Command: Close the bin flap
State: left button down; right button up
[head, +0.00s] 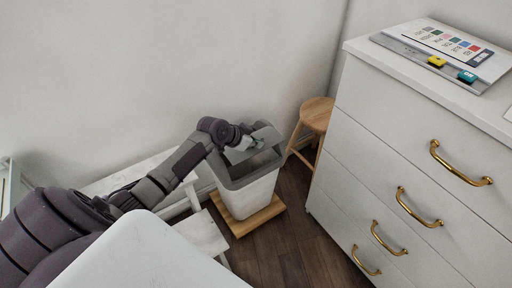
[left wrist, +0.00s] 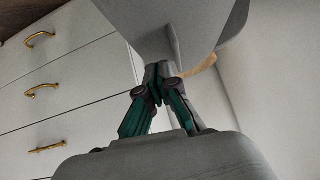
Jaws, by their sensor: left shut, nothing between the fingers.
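The bin (head: 252,197) is a light grey-white box with a darker grey rim, standing on a wooden base (head: 246,222) on the floor. Its flap (head: 268,137) is a grey panel standing tilted up at the back of the opening, and the dark inside shows below it. My left gripper (head: 243,144) is at the flap's left part, shut and empty; the arm partly hides the flap. In the left wrist view the shut fingertips (left wrist: 158,72) are right at a grey panel, likely the flap (left wrist: 185,25). I cannot tell if they touch. My right gripper is not in view.
A white drawer cabinet (head: 390,165) with brass handles stands right of the bin. A wooden stool (head: 316,115) is behind, between bin and cabinet. A white bench (head: 203,232) is left of the bin. Dark floor (head: 300,240) is clear in front.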

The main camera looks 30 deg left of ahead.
pick_arm(q)
jog(key=shift+f, duration=0.55)
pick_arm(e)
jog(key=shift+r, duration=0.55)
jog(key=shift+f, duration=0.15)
